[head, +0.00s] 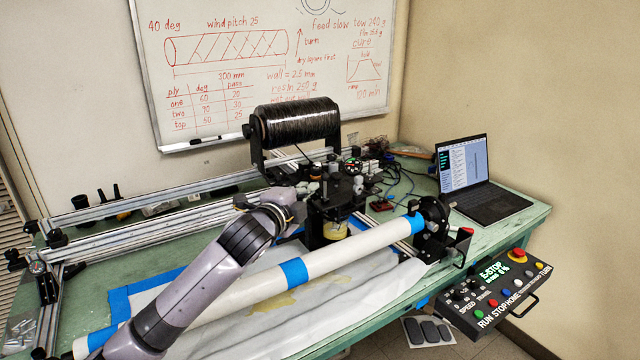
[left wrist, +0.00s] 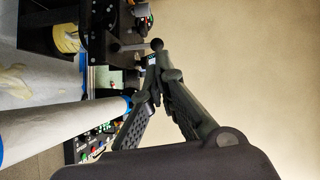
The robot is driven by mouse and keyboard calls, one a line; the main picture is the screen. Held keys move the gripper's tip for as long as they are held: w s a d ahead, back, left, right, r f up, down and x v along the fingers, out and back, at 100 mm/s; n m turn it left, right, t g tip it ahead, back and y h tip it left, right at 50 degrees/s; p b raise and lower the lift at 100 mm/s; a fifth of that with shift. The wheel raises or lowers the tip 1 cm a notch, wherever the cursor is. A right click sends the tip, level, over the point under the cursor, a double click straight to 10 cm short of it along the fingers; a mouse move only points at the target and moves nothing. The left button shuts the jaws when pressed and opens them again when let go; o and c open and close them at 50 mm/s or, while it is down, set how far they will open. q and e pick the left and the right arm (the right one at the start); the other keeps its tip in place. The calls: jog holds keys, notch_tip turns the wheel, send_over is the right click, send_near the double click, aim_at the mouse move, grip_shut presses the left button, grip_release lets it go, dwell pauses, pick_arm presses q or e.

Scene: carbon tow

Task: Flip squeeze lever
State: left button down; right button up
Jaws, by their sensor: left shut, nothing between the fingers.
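A yellowish cup (head: 334,230) sits low on the carriage. My right gripper is not in view.
The white tube (head: 350,248) with blue bands lies across the green bench, ending at a black chuck (head: 432,212). A black fibre spool (head: 297,123) stands above the carriage. A laptop (head: 475,178) and a control box (head: 500,290) are at the right.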

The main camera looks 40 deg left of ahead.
aim_at(324, 176)
pick_arm(q)
jog(key=b+x, duration=0.1)
jog(key=x, duration=0.5)
jog(key=shift+w+a, duration=0.1)
jog(key=shift+w, duration=0.4)
jog(key=shift+w+a, duration=0.1)
jog(key=shift+w, duration=0.1)
jog(key=shift+a+r+p, duration=0.1)
jog(key=shift+r+p, duration=0.1)
jog(key=shift+p, duration=0.1)
jog(key=shift+w+a+f+n+g+h+p, duration=0.15)
jog(key=shift+a+n+g+p, duration=0.3)
jog(key=shift+p, duration=1.15)
jog(key=shift+w+a+n+g+h+p, duration=0.25)
jog(key=shift+a+n+p, duration=0.35)
jog(key=shift+p, duration=1)
jog(key=shift+w+a+f+n+g+h+p, duration=0.1)
jog(key=shift+w+a+n+g+h+p, duration=0.3)
jog(key=shift+p, duration=1.2)
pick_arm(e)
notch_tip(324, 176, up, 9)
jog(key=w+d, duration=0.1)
pick_arm(q)
jog(key=shift+s+a+r, duration=0.1)
jog(key=shift+s+a, duration=0.05)
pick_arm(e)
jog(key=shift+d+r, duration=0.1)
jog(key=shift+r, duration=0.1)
